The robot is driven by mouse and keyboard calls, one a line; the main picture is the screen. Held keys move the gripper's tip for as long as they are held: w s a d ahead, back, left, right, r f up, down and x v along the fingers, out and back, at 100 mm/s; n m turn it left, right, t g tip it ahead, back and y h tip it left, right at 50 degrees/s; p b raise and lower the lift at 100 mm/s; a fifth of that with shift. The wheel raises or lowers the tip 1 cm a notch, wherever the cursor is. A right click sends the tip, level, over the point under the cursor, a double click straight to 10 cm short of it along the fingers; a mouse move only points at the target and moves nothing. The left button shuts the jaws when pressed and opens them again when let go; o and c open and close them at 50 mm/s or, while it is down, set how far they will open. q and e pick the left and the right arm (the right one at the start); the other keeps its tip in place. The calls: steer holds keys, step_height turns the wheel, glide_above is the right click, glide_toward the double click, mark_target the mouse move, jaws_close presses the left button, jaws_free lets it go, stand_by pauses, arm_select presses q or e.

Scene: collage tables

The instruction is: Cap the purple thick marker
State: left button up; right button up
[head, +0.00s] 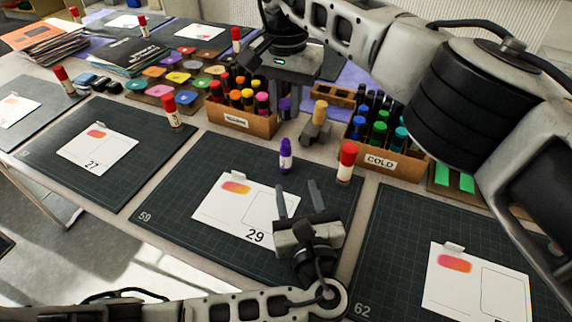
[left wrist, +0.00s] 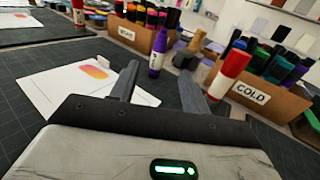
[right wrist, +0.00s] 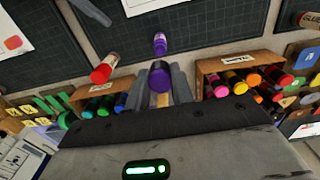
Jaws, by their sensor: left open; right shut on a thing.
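The purple thick marker (head: 286,156) stands upright at the far edge of the middle mat, with a narrow purple top and a pale label; it also shows in the left wrist view (left wrist: 157,52) and the right wrist view (right wrist: 160,43). My left gripper (head: 299,192) is open and empty, low over the card marked 29, its fingers pointing toward the marker but short of it. My right gripper (head: 284,108) is shut on a purple cap (right wrist: 160,76), behind the marker in the head view and apart from it. The cap (head: 285,104) is partly hidden by the fingers.
A red-capped glue stick (head: 347,163) stands just right of the marker. Behind are the warm marker box (head: 244,122), the cold marker box (head: 383,160) and a wood-topped grey tool (head: 317,126).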

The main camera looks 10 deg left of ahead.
mark_target(287, 154)
arm_select(q)
steer(key=shift+w, duration=0.1)
steer(key=x, duration=1.2)
jaws_close()
